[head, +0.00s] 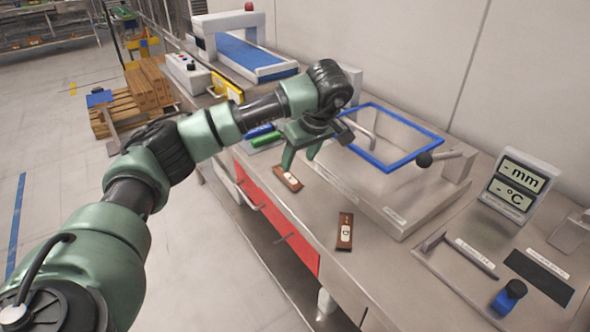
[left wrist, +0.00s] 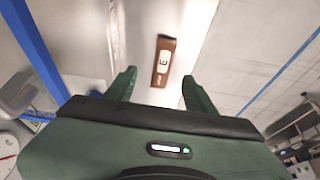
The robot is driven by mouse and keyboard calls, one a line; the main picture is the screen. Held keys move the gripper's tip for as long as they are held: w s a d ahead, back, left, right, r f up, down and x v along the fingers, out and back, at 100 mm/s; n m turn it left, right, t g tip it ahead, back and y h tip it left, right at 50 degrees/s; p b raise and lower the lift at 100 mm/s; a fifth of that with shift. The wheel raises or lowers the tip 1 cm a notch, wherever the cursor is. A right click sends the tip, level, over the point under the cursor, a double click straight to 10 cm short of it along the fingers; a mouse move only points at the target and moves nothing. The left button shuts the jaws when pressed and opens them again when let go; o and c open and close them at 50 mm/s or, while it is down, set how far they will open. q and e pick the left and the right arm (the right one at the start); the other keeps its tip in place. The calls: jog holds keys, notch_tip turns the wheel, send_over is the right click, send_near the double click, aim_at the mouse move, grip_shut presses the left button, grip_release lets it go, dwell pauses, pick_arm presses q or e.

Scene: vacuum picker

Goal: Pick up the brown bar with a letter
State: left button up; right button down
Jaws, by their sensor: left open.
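Two brown bars lie flat near the front edge of the grey bench in the head view. One brown bar (head: 288,178) is just below my left gripper (head: 300,158); the other brown bar (head: 345,231) lies nearer, to the right, with a pale label bearing a dark mark. My left gripper is open and empty above the bench. In the left wrist view a brown bar (left wrist: 163,60) with a white label and a dark letter, perhaps E, shows beyond and between the open fingertips, apart from them.
A raised metal unit with a blue frame (head: 388,168) and a black-knobbed lever stands right of the bars. Green and blue items (head: 263,136) lie behind my gripper. A display (head: 518,188) and a blue-knobbed piece (head: 509,297) are at the right. The bench's front edge is close to the bars.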

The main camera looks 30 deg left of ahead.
aim_at(291, 179)
pick_arm(q)
jog(key=shift+s+a+f+p, duration=0.15)
jog(key=shift+a+f, duration=0.1)
jog(key=shift+f, duration=0.35)
jog(key=shift+s+a+f+p, duration=0.15)
jog(key=shift+a+f, duration=0.1)
jog(key=shift+f, duration=0.35)
jog(key=x, duration=0.4)
jog(key=shift+w+d+p, duration=0.15)
jog(key=shift+d+p, duration=0.1)
jog(key=shift+p, duration=0.1)
jog(key=shift+a+f, duration=0.15)
jog(key=shift+f, duration=0.1)
jog(key=c, duration=1.1)
grip_shut()
pick_arm(e)
jog(key=shift+s+r, duration=0.35)
jog(key=shift+s, duration=0.3)
jog(key=shift+s+r, duration=0.3)
jog(key=shift+s, duration=0.3)
jog(key=shift+s, duration=0.1)
